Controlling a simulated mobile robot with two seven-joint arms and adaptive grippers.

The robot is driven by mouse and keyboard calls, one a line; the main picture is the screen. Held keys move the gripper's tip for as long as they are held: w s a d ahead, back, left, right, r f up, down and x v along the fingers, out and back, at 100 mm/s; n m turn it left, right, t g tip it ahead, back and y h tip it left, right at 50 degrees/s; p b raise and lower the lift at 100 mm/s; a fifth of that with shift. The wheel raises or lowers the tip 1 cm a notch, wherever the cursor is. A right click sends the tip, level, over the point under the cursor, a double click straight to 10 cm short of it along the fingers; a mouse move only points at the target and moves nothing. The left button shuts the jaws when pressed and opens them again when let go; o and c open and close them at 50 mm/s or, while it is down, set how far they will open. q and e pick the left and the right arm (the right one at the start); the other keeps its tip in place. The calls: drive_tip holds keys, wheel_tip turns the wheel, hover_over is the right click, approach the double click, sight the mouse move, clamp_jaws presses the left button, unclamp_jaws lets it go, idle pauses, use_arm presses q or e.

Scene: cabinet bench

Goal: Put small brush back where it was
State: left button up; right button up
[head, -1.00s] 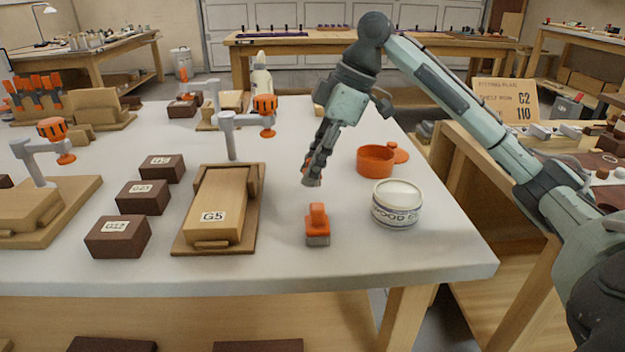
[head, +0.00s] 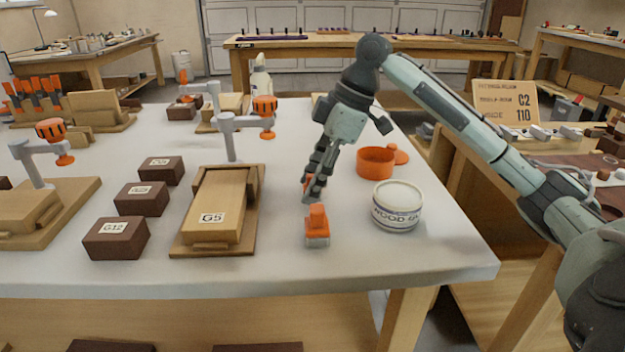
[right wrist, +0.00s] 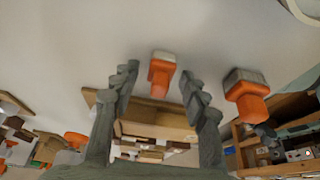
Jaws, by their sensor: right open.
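An orange brush with a grey bristle block (head: 317,226) stands on the white bench top, right of the G5 tray; it also shows right of the fingers in the right wrist view (right wrist: 245,92). A second, similar orange brush (right wrist: 162,72) shows between the spread fingertips in the right wrist view. In the head view it is mostly hidden behind the fingers. My right gripper (head: 311,192) points down just behind the front brush. In the right wrist view its fingers (right wrist: 157,80) are open, with a gap to each side of the second brush. My left gripper is out of view.
A white can (head: 397,207) and an orange pot (head: 375,161) stand to the right. The wooden G5 tray (head: 250,235) lies to the left, with dark labelled blocks (head: 116,238) beyond it. A grey clamp (head: 228,138) stands behind the tray. The front bench edge is clear.

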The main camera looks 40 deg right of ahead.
drive_tip(key=shift+r, duration=0.3)
drive_tip(key=v, duration=0.3)
drive_tip(key=shift+p, duration=0.3)
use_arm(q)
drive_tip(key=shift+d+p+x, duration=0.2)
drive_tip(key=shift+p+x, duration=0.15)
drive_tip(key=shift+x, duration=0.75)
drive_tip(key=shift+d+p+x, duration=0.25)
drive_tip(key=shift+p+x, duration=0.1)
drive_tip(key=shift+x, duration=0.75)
use_arm(e)
drive_tip(key=v, duration=0.8)
drive_tip(key=shift+r, duration=0.35)
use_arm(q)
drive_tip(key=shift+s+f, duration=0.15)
use_arm(e)
drive_tip(key=shift+s+d, duration=0.1)
drive_tip(key=shift+d, duration=0.05)
